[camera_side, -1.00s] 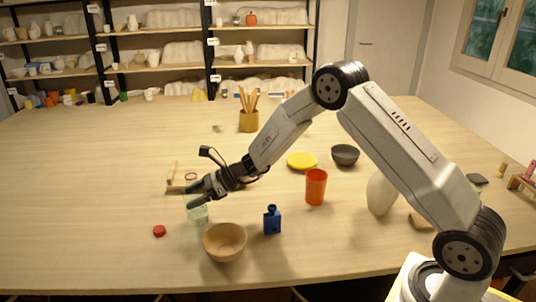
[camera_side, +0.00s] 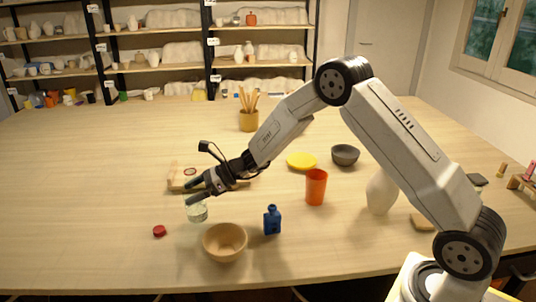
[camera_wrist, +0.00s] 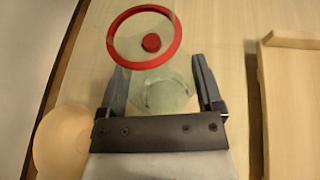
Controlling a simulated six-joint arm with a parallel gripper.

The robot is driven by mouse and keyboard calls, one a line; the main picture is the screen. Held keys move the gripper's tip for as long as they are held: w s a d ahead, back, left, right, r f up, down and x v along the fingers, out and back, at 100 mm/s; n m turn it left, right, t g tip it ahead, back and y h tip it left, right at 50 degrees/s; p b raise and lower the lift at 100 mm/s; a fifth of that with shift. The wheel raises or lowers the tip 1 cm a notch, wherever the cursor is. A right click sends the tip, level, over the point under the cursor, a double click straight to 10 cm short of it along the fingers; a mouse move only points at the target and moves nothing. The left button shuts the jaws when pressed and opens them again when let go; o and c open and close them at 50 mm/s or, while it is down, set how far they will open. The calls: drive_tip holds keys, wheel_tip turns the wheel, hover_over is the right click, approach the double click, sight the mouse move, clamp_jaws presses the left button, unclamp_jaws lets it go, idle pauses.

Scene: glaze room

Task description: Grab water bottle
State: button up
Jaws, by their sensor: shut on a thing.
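The water bottle (camera_side: 197,213) is clear and pale green. My gripper (camera_side: 193,192) is shut on it, with one finger on each side of its body, left of the tan bowl. In the wrist view the see-through bottle (camera_wrist: 165,92) lies between the two dark fingers (camera_wrist: 163,85). A red ring (camera_wrist: 113,31) shows above it there and seems to be its rim. A small red spot lies inside the ring; I cannot tell whether it is part of the bottle or the red disc behind it. The bottle's base appears slightly above the table.
A tan bowl (camera_side: 224,242), blue bottle (camera_side: 272,222) and red disc (camera_side: 159,231) stand close by. A wooden tray (camera_side: 175,185) lies behind my gripper. An orange cup (camera_side: 316,188), yellow dish (camera_side: 301,161), dark bowl (camera_side: 345,154) and white vase (camera_side: 381,192) are to the right. The left table is clear.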

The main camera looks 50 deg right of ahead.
drive_tip(key=shift+r, duration=0.95)
drive_tip(key=s+d+r, duration=0.1)
drive_tip(key=s+r, duration=0.8)
drive_tip(key=s, duration=0.4)
drive_tip(key=shift+s+d+r, duration=0.3)
drive_tip(key=shift+s+r, duration=0.05)
drive_tip(key=shift+r, duration=0.05)
drive_tip(key=shift+s, duration=0.1)
drive_tip(key=shift+r, duration=0.1)
idle(0.6)
